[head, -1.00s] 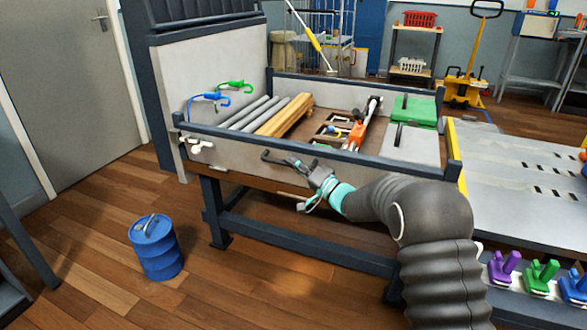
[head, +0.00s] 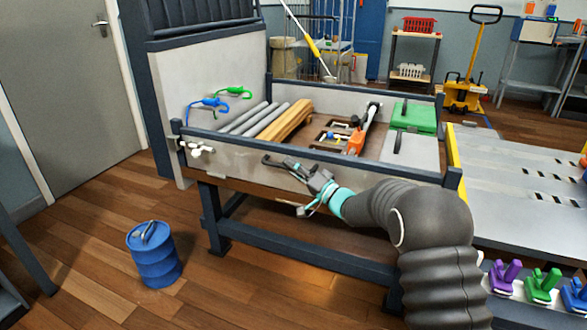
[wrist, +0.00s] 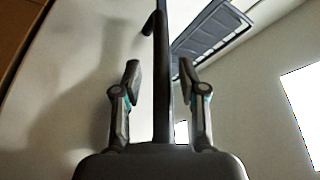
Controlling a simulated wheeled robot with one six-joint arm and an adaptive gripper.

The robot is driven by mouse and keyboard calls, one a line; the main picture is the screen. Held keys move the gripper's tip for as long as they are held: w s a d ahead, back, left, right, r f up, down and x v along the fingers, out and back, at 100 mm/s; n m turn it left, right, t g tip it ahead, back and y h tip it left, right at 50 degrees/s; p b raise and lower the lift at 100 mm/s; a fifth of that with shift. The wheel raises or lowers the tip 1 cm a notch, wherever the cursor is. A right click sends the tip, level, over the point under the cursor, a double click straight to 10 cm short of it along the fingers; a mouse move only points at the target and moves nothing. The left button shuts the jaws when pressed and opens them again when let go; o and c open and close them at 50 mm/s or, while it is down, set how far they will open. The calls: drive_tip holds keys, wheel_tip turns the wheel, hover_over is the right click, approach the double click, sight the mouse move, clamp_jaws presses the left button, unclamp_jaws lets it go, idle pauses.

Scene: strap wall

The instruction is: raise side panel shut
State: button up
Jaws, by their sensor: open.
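The side panel (head: 235,150) is the pale near wall of the flat bed, with a dark rail (head: 395,172) along its top. It looks upright or nearly so, and my arm hides part of its right side. My gripper (head: 284,186) is in front of the panel's face, below the rail, with its fingers spread. In the wrist view, my gripper (wrist: 159,68) is open, one finger on each side of a dark bar (wrist: 162,110). I cannot tell whether the fingers touch it. A white latch fitting (head: 201,150) is at the panel's left end.
The bed holds grey rods, timber (head: 283,120), an orange-and-black tool (head: 357,140) and a green case (head: 414,117). Blue and green hooks (head: 208,103) hang on the end wall. A blue drum (head: 154,262) stands on the floor at left. The floor between drum and bed is clear.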

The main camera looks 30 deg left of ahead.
drive_tip(key=v, duration=1.2)
idle(0.4)
